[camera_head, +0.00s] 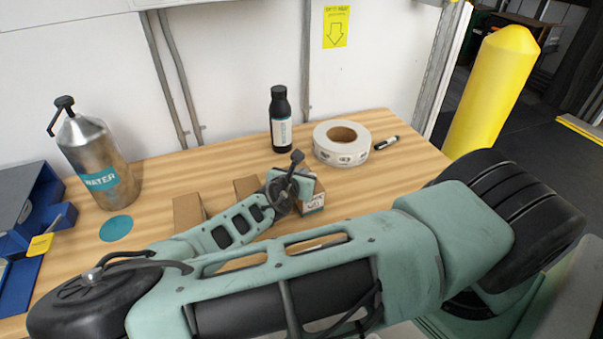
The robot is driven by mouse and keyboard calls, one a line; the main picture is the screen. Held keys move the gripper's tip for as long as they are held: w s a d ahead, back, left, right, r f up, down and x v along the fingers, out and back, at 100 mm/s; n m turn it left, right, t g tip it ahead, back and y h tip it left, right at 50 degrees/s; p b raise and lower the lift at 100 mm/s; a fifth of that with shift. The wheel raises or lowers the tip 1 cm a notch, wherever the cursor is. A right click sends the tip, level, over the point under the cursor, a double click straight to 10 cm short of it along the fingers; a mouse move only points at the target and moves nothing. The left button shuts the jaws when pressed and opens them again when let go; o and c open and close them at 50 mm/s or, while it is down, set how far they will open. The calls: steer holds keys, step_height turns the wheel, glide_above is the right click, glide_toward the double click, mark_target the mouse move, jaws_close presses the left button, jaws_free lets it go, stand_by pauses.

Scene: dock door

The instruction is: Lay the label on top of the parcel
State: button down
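A small brown cardboard box with a printed white patch (314,203) stands on the wooden table (222,160), right beside the end of my arm, which covers part of it. Two other brown cardboard pieces, one at the left (188,211) and one in the middle (246,186), show behind my arm. I cannot tell which of these is the parcel. I cannot make out a loose label; a small whitish patch shows through a slot of my arm, too hidden to name. My gripper's fingers are hidden behind my wrist.
A label roll (341,132), a marker (386,142) and a black bottle (279,122) stand or lie at the back. A metal water bottle (93,165), teal disc (116,228) and blue bin (45,216) are at left. A yellow post (490,90) stands beyond the right edge.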

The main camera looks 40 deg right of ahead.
steer(key=shift+f, duration=0.15)
steer(key=c, duration=1.7)
jaws_free()
